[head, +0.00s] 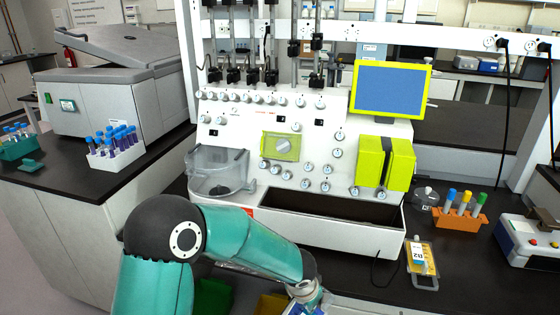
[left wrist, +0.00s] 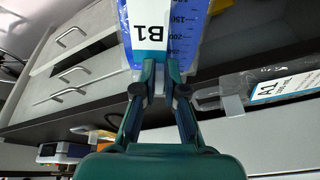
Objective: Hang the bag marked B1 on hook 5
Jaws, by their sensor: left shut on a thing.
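The bag marked B1 (left wrist: 151,36) is in the left wrist view, a clear bag with blue contents and a white label. My left gripper (left wrist: 160,85) is shut on its edge, just below the label in the picture. In the head view my left arm reaches to the bottom middle; its fingers and most of the bag are cut off by the lower edge. The cell processor (head: 250,120) stands ahead, with several dark hangers on its upper rails (head: 295,48). I cannot read any hook number, so I cannot tell which is hook 5. My right gripper is not in view.
A bag marked A1 (left wrist: 285,86) is near the held bag in the left wrist view. A bag marked B2 (head: 418,254) lies on the dark bench at the right. An orange tube rack (head: 460,220) stands behind it. A yellow-framed screen (head: 390,88) juts from the processor.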

